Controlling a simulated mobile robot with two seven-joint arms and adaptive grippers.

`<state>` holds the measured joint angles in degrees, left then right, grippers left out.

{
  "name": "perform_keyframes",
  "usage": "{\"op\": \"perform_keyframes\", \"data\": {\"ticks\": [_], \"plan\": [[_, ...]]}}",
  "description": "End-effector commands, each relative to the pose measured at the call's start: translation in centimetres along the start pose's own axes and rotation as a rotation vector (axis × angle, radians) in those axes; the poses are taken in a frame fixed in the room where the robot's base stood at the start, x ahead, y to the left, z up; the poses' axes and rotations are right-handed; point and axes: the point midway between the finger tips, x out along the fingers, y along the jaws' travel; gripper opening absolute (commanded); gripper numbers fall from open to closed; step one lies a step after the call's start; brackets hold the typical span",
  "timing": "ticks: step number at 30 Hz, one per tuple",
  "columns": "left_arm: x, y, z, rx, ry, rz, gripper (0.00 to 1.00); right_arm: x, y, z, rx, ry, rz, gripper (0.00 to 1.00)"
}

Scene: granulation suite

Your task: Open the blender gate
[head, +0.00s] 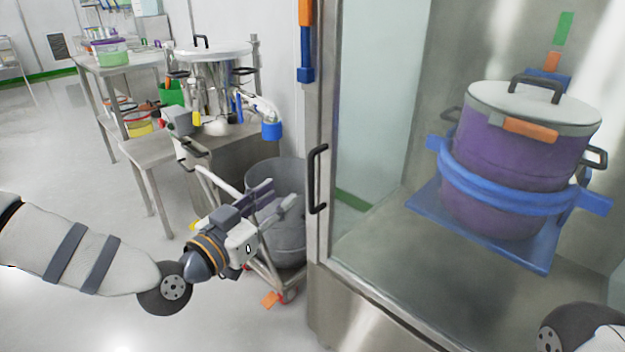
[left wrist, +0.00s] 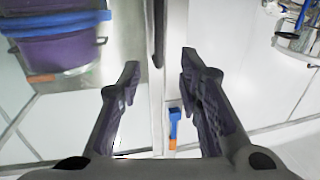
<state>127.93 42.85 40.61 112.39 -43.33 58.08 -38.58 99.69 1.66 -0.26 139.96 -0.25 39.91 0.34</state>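The blender gate is a clear panel in a steel frame (head: 327,120), and it looks shut. Its black vertical handle (head: 317,180) is on the frame's left edge. My left gripper (head: 280,198) is open and empty, just left of the handle, with its fingers pointing toward the gate. In the left wrist view the handle (left wrist: 158,35) shows beyond and between the two open fingertips (left wrist: 160,62), touching neither. Behind the panel, a purple drum (head: 510,180) with a white lid sits in a blue cradle (head: 470,235); the drum also shows in the left wrist view (left wrist: 62,52). My right gripper is out of view.
A grey bin (head: 278,172) on a wheeled frame stands behind my left gripper. A steel table (head: 150,150) with a pot (head: 215,75) is farther back. Blue and orange fittings (head: 305,45) are on the gate post. The floor at left is clear.

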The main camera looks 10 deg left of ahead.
Motion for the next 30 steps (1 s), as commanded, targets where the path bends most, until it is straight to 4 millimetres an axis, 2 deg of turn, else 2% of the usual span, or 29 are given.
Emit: {"op": "perform_keyframes", "data": {"ticks": [5,12,15,19,26,27,30], "plan": [[3.2,0.0,-0.1,0.004,0.004,0.0,0.32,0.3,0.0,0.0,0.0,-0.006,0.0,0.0],[9.1,0.1,0.1,0.0,0.0,0.0,0.32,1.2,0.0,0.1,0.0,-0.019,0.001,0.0],[10.7,0.1,0.1,-0.001,-0.001,0.0,0.32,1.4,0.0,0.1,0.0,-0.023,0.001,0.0],[11.7,0.1,0.0,-0.001,-0.002,0.001,0.32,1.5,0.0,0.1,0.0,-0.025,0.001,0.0],[11.9,0.1,-0.1,-0.002,-0.001,0.001,0.32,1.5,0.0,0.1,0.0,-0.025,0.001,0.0],[11.9,0.1,-0.1,-0.002,-0.002,0.001,0.28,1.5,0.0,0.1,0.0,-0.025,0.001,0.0],[11.9,0.1,-0.1,-0.002,-0.002,0.001,0.05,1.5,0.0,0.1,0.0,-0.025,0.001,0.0]]}}
